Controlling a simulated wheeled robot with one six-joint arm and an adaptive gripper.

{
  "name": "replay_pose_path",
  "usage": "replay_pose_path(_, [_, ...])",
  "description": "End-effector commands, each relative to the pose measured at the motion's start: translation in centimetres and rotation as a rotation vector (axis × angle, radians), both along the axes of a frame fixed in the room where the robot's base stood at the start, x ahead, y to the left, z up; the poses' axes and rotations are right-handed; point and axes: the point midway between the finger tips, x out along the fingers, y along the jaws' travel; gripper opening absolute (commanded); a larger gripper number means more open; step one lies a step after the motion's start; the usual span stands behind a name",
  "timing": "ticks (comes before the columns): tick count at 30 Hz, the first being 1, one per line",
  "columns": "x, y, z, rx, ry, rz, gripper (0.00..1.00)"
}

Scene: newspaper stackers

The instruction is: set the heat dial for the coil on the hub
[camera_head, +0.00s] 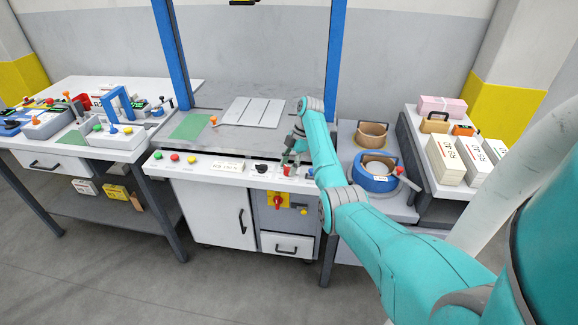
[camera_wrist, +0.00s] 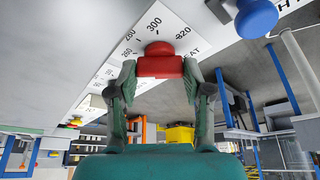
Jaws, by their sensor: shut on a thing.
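The red heat dial (camera_wrist: 160,62) sits on the white front panel in the wrist view, beside a printed scale (camera_wrist: 154,24) where 300 and 320 read clearly. Part of the word HEAT shows beside it. My gripper (camera_wrist: 160,74) is shut on the dial, one finger on each side. Its pointer mark cannot be made out. In the head view my gripper (camera_head: 290,160) is at the panel's right part, with the dial (camera_head: 287,171) just under it. A blue ring-shaped coil (camera_head: 375,183) with a tan middle and a small label lies on the right stand.
A blue knob (camera_wrist: 256,18) is close to the dial in the wrist view. A black knob (camera_head: 261,168) and several coloured buttons (camera_head: 176,158) line the white panel (camera_head: 205,167). A tan roll (camera_head: 372,130) stands behind the coil. A red-ended lever (camera_head: 400,172) is beside it.

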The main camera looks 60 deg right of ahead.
Motion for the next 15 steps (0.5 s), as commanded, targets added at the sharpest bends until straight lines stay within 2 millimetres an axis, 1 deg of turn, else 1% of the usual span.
replay_pose_path(6, [0.00, -0.05, -0.01, -0.002, 0.001, 0.033, 0.15])
replay_pose_path(15, [0.00, -0.04, -0.02, -0.002, 0.001, 0.037, 0.15])
